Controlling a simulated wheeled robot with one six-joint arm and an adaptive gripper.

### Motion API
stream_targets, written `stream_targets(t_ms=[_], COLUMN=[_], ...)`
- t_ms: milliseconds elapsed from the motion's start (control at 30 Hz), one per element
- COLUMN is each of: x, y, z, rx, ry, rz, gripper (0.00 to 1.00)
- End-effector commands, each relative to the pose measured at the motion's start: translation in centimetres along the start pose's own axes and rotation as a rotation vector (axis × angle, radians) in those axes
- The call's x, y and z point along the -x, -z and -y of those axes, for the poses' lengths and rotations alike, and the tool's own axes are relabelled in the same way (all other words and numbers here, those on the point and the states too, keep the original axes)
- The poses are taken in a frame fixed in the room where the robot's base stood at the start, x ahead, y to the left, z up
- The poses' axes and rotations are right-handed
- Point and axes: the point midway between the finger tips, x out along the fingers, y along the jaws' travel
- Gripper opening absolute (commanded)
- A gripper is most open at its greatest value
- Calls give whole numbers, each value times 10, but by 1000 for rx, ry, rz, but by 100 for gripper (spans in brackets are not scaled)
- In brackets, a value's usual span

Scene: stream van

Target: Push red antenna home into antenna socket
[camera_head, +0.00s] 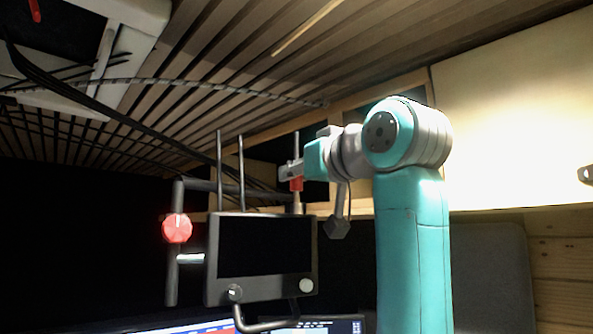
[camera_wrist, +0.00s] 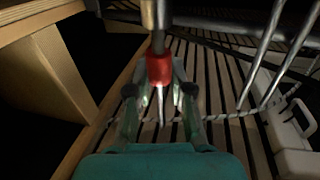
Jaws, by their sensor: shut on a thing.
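The red antenna (camera_head: 296,184) stands upright above the top right edge of the black monitor unit (camera_head: 212,262) in the head view. My gripper (camera_head: 290,171) is shut on it around its red part. In the wrist view the red part (camera_wrist: 159,70) sits between the fingers of my gripper (camera_wrist: 160,92). A pale metal post (camera_head: 297,203), apparently the antenna socket, rises from the unit below the red part. It shows as a metal cylinder (camera_wrist: 156,14) in the wrist view. A dark section lies between cylinder and red part; how deep the antenna sits cannot be told.
Two dark antenna rods (camera_head: 219,165) stand on the unit left of my gripper. A red knob (camera_head: 177,228) is on the side bracket. Cables (camera_head: 130,125) run behind along the slatted surface. A wooden frame (camera_wrist: 45,75) is close at left in the wrist view.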

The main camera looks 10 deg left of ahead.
Motion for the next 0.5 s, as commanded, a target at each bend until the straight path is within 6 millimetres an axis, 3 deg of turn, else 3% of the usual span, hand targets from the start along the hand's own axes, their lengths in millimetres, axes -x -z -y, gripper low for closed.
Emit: stream_targets(t_ms=[500], x=[0], y=[-10], z=[0], rx=[0], ry=[0], rz=[0], gripper=[0])
